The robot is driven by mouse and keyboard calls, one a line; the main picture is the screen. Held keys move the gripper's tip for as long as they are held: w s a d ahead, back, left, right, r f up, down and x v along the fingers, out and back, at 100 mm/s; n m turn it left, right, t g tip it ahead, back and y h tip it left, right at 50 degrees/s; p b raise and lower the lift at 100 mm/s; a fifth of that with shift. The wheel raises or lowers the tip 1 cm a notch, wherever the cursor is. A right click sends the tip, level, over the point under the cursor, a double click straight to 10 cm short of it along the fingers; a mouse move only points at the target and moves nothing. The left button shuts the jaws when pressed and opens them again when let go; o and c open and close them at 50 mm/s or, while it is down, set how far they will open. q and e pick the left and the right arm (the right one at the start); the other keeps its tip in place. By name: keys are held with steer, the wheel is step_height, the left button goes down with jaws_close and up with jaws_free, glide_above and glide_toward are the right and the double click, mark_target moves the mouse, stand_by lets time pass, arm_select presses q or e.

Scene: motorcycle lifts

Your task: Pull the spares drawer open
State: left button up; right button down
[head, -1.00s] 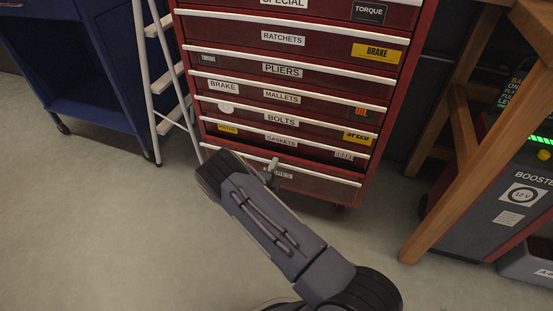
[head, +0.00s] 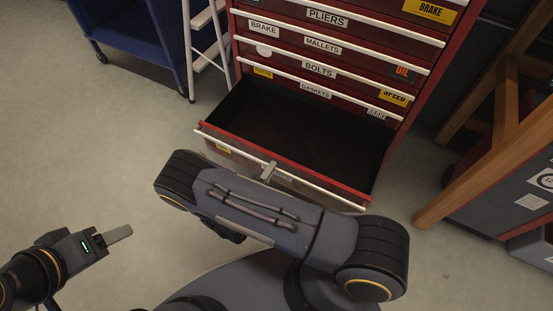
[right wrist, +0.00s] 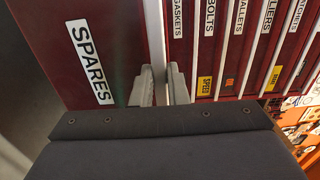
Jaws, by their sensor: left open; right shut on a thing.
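The spares drawer (head: 305,130), the bottom one of the red tool chest, stands well out, and its dark inside looks empty. In the right wrist view its red front bears the SPARES label (right wrist: 90,62). Its white handle strip (right wrist: 153,35) runs along the front's top edge. My right gripper (head: 268,171) is shut on this strip near the middle of the front; both its fingers (right wrist: 165,86) show in the right wrist view. My right forearm hides part of the drawer front in the head view. My left gripper (head: 122,233) is open and empty, low at the left, away from the drawer.
The GASKETS drawer (head: 345,102) and those above it are closed. A white stepladder (head: 205,60) and a blue cart (head: 145,35) stand left of the chest. A wooden bench leg (head: 480,180) and a grey machine (head: 500,200) stand at the right. The floor at the left is clear.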

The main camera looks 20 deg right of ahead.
steer(key=shift+s+a, duration=0.15)
steer(key=shift+a, duration=0.1)
steer(key=c, duration=1.4)
jaws_free()
steer(key=shift+c, duration=0.2)
steer(key=p+v, duration=0.1)
steer(key=v, duration=0.7)
steer(key=shift+d, duration=0.1)
